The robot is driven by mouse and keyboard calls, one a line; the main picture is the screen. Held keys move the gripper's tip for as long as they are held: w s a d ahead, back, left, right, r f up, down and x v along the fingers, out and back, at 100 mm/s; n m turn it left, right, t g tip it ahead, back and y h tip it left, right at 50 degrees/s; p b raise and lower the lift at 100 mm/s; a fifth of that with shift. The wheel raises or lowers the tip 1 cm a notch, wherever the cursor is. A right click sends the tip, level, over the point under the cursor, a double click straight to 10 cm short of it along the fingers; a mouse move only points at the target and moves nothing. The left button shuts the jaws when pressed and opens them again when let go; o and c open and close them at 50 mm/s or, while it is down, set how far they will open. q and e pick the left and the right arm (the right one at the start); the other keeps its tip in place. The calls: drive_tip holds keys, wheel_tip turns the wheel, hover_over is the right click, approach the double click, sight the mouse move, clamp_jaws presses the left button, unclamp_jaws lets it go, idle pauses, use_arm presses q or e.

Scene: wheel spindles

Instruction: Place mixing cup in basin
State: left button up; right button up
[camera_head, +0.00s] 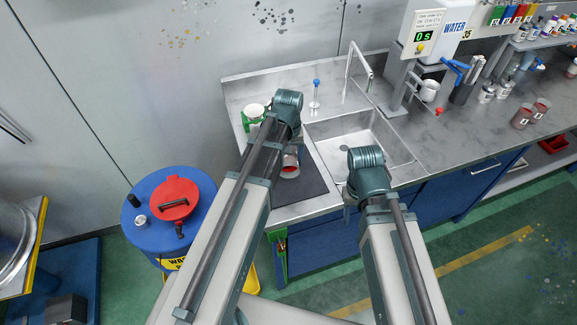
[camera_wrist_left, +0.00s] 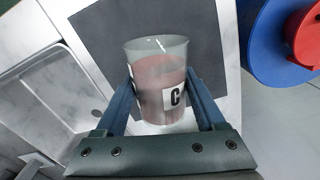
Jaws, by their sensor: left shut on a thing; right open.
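The mixing cup (camera_head: 290,164) is clear, with reddish contents and a label marked "C" in the left wrist view (camera_wrist_left: 160,75). My left gripper (camera_wrist_left: 163,88) is shut on its sides; in the head view my left arm partly hides the gripper and cup. The cup is over the dark mat (camera_head: 312,183), left of the basin; I cannot tell whether it touches the mat. The basin (camera_head: 345,138) is a metal sink with bare floor showing, and its edge shows at the left of the left wrist view (camera_wrist_left: 45,95). My right gripper (camera_head: 350,198) is open near the basin's front edge, mostly hidden by its arm.
A tap (camera_head: 360,67) rises behind the basin. A water dispenser (camera_head: 432,35) and several cups and cans stand on the counter to the right. A blue drum (camera_head: 150,235) with a red lid (camera_head: 175,198) stands left of the counter.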

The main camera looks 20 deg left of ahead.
use_arm(q)
drive_tip(key=shift+f+b, duration=1.55)
drive_tip(key=shift+f, duration=0.25)
drive_tip(key=shift+f, duration=0.15)
drive_tip(key=o, duration=1.5)
drive_tip(key=shift+c, duration=0.2)
wheel_tip(320, 180, up, 12)
drive_tip(key=p, duration=1.2)
drive_tip(key=shift+r, duration=0.2)
